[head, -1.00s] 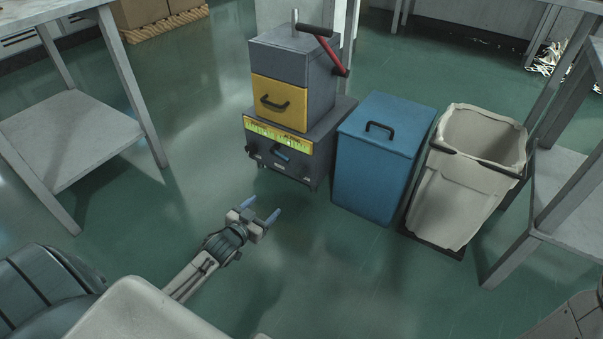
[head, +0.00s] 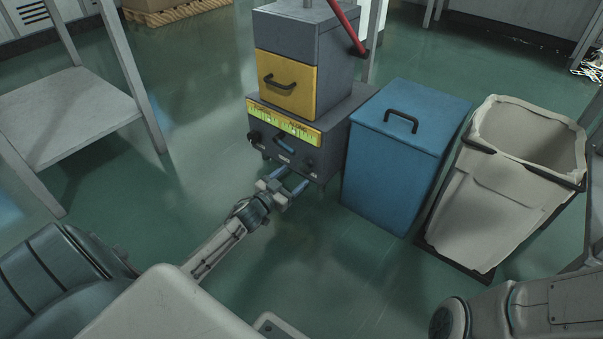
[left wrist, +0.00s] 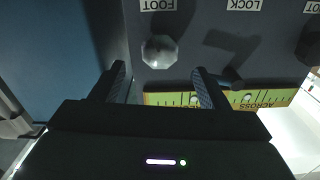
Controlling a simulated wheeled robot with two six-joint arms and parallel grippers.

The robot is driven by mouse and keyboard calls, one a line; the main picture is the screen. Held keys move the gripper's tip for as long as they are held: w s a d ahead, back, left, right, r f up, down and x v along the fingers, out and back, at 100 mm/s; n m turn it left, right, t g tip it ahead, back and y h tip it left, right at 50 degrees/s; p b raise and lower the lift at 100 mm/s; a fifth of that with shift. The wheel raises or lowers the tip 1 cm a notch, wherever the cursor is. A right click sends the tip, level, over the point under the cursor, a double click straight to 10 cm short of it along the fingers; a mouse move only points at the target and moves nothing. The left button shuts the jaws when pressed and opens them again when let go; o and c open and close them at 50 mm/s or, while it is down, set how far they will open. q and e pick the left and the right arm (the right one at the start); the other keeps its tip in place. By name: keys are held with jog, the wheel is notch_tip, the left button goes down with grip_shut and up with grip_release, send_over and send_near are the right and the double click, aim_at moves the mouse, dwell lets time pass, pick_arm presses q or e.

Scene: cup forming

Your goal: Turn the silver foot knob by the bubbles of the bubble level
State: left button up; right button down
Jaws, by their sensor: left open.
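The bubble level is a yellow-green strip (head: 284,123) across the front of the dark grey base box; part of it, marked ACROSS, shows in the left wrist view (left wrist: 272,97). Its bubbles are too small to read surely in the head view. The silver foot knob (left wrist: 160,52) is faceted and sits near a FOOT label in the left wrist view. It is ahead of my left gripper (head: 292,181), between the lines of the two fingers and apart from them. My left gripper is open and empty, low before the box. My right gripper is out of view.
A dark foot knob (left wrist: 309,47) and a lock lever (head: 286,143) share the front panel. A blue bin (head: 392,165) stands close beside the box, and a cream waste bin (head: 490,215) beyond it. A grey table (head: 65,115) is at left. Floor before the box is clear.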

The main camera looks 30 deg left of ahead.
aim_at(304, 167)
pick_arm(q)
jog(key=shift+w+d+b, duration=0.2)
jog(key=shift+w+b, duration=0.1)
jog(key=shift+w, duration=2.25)
jog(key=shift+c, duration=0.4)
jog(key=c, duration=0.9)
jog(key=shift+m, duration=0.3)
